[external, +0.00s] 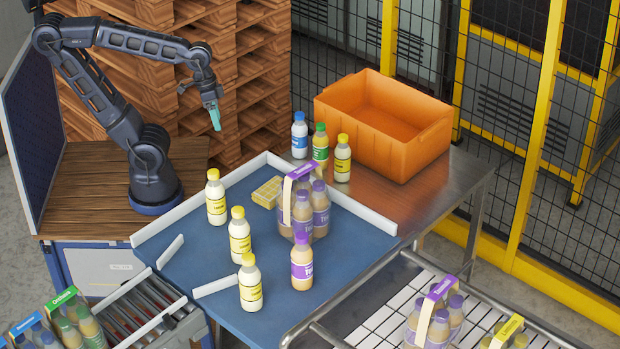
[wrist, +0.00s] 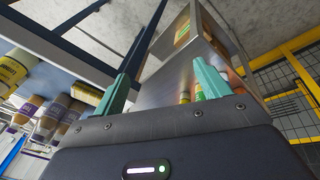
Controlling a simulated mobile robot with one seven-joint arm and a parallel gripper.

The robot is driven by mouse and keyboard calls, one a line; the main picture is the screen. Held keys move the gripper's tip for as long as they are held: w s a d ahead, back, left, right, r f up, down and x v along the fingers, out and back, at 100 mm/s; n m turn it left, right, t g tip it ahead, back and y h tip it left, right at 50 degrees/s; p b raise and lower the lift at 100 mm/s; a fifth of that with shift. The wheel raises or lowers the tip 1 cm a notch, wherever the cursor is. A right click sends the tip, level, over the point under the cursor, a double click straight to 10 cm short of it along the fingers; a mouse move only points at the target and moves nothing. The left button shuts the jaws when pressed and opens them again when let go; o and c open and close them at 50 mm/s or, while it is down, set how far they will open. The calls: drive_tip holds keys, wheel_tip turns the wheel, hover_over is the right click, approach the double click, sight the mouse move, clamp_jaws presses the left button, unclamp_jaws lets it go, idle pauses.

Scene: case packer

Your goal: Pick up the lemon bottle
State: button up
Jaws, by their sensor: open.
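Several lemon bottles with yellow caps and pale yellow bodies stand upright. Three are on the blue table: one at the back left (external: 216,204), one in the middle (external: 240,240) and one at the front (external: 250,290). Another lemon bottle (external: 342,163) stands on the metal table by the orange crate. My gripper (external: 214,118) is raised behind the blue table's left back edge, above and apart from the bottles. In the wrist view its teal fingers (wrist: 163,85) are spread with nothing between them. A bottle with a yellow label (wrist: 14,68) shows at that view's left edge.
A purple-banded pack (external: 302,210) and a loose purple-capped bottle (external: 302,264) stand on the blue table, which has white rails (external: 205,212). Blue-capped (external: 299,138) and green-capped (external: 320,147) bottles stand near the orange crate (external: 425,150). Wooden pallets (external: 255,70) rise behind my gripper.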

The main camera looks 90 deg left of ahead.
drive_tip(key=d+f+n+g+h, duration=0.2)
drive_tip(key=d+g+h, duration=0.2)
drive_tip(key=d, duration=0.5)
drive_tip(key=n+g+h, duration=0.4)
drive_tip(key=n+h, duration=0.6)
drive_tip(key=n, duration=0.1)
approach(212, 199)
drive_tip(key=shift+s+a+f, duration=0.1)
drive_tip(key=shift+a+f, duration=0.25)
drive_tip(key=shift+a, duration=0.25)
drive_tip(key=shift+s+a+f, duration=0.1)
drive_tip(key=shift+a+f, duration=0.2)
drive_tip(key=shift+a, duration=0.25)
drive_tip(key=shift+w+d+h, duration=0.3)
drive_tip(key=shift+d+h, duration=0.05)
drive_tip(key=shift+h, duration=0.25)
drive_tip(key=shift+x, duration=5.35)
drive_tip(key=shift+c, duration=0.4)
drive_tip(key=c, duration=1.2)
drive_tip(key=shift+o, duration=0.2)
drive_tip(key=shift+r, duration=0.2)
